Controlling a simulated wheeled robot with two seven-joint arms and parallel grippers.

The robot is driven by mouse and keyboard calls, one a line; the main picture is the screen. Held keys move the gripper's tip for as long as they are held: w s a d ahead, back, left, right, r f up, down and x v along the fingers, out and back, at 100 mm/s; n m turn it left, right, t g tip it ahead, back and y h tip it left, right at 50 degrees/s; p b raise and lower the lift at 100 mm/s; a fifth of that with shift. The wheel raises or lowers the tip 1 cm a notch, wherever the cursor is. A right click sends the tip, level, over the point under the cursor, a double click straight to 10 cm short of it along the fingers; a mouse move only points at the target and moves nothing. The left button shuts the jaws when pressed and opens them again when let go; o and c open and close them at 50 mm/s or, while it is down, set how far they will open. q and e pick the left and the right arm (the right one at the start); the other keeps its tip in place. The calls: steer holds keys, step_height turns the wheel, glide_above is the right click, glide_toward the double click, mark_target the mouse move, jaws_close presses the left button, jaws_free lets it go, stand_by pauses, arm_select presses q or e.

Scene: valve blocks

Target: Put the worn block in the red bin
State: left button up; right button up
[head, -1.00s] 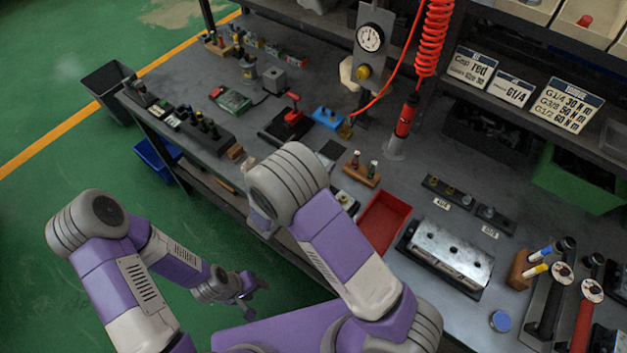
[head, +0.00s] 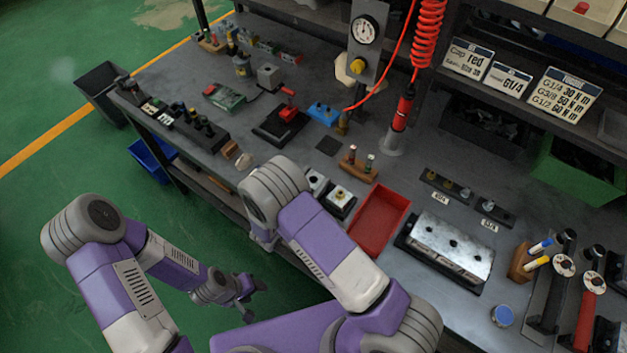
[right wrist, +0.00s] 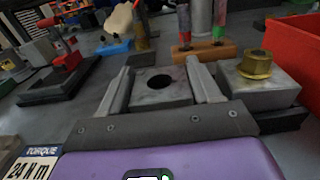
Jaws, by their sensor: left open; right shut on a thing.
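In the right wrist view, a grey block (right wrist: 160,94) with a dark round hole and a mottled top sits between the fingers of my right gripper (right wrist: 163,85), which is shut on it. I cannot tell whether it is lifted off its dark base. A second grey block (right wrist: 256,90) with a brass fitting (right wrist: 256,64) stands just to its right. The red bin (head: 402,202) is an open, empty-looking tray, also seen at the right wrist view's right edge (right wrist: 296,55). In the head view my forearm covers much of my right gripper. My left gripper (head: 247,291) is open and empty, low beside the bench.
A wooden stand with red and green pieces (head: 359,170) is behind the blocks. A metal plate with holes (head: 450,248) lies right of the bin. A red-handled fixture (head: 285,120) stands to the left. A red coiled hose (head: 427,35) hangs above the bench.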

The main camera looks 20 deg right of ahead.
steer(key=shift+f, duration=0.15)
steer(key=o, duration=1.3)
steer(key=v, duration=0.7)
steer(key=shift+s+a, duration=0.25)
